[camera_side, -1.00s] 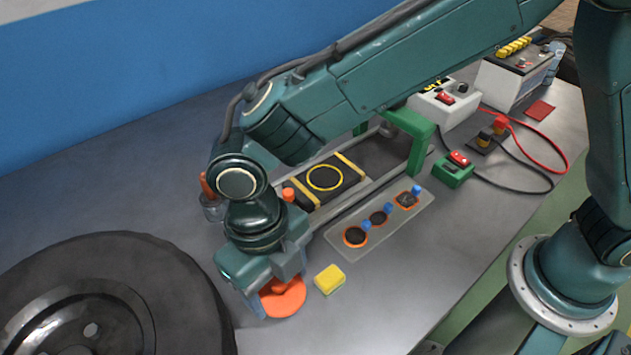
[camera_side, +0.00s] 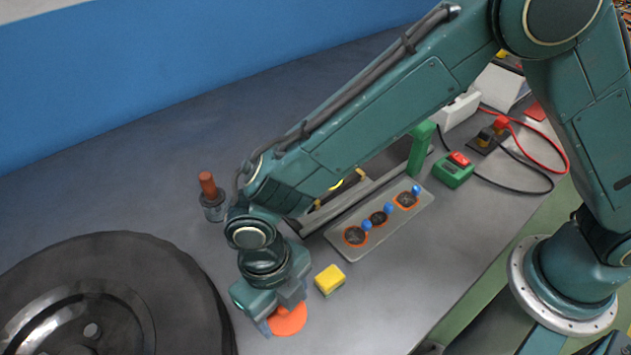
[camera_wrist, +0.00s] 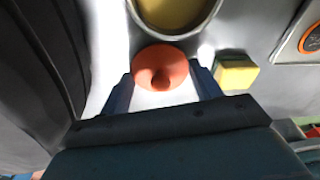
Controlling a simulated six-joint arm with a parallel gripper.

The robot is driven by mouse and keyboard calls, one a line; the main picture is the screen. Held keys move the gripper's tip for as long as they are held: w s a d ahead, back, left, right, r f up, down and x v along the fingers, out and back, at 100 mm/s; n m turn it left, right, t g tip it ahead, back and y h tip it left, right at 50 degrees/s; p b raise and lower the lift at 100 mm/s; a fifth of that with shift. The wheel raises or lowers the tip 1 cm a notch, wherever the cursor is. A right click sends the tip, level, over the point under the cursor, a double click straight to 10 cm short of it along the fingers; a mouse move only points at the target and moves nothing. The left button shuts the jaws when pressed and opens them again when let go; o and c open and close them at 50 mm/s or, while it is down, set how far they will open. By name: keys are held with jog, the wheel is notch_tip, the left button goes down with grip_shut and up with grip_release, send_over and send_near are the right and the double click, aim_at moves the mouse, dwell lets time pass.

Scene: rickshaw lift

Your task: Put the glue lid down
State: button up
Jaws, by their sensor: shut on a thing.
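The orange glue lid (camera_side: 288,321) is round, with a raised knob in its middle. It also shows in the wrist view (camera_wrist: 160,66) between the two blue fingers. My gripper (camera_side: 284,312) is shut on the lid, low over the front of the bench, between the tyre and the yellow sponge. I cannot tell whether the lid touches the bench top. A round open pot (camera_wrist: 176,12) with yellowish contents is at the top of the wrist view, just beyond the lid and cut off by the frame. I cannot make it out in the side view, where my arm may hide it.
A large black tyre (camera_side: 185,285) lies to the left. A yellow sponge (camera_side: 329,280) sits close right of my gripper. A grey tray with patches (camera_side: 340,236) and a small jar with a brown handle (camera_side: 212,203) stand farther back. Bare bench shows in front of the sponge.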

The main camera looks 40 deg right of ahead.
jog(key=shift+f, duration=0.2)
jog(key=o, duration=1)
jog(key=shift+c, duration=0.2)
notch_tip(320, 180, up, 12)
jog(key=w, duration=0.1)
jog(key=shift+w+a, duration=0.15)
jog(key=shift+w, duration=0.05)
jog(key=shift+r, duration=0.1)
dwell(0.3)
